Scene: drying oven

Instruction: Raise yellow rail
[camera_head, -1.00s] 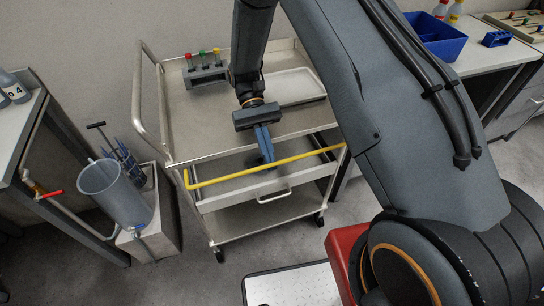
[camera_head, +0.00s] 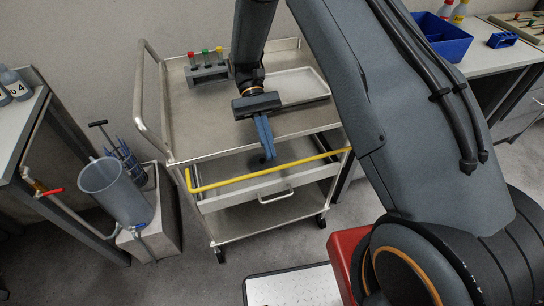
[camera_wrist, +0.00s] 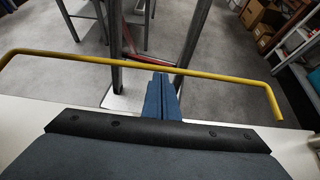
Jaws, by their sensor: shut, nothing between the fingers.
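The yellow rail (camera_head: 235,179) is a thin bar with bent ends, running across the front of the metal cart (camera_head: 205,131) below its top shelf. It also spans the wrist view (camera_wrist: 80,59) from side to side and looks roughly level. My gripper (camera_head: 268,154) points down over the cart's front, its blue fingers shut and empty. In the head view the fingertips sit just behind the middle of the rail, with a small gap in the picture. In the wrist view the fingertips (camera_wrist: 160,78) end just under the rail's line; I cannot tell whether they touch it.
Below the rail is a drawer with a handle (camera_head: 276,196). A rack with coloured-cap tubes (camera_head: 207,72) and a white tray (camera_head: 300,87) are on the cart top. A grey cylinder (camera_head: 116,190) stands left of the cart. Floor in front is partly clear.

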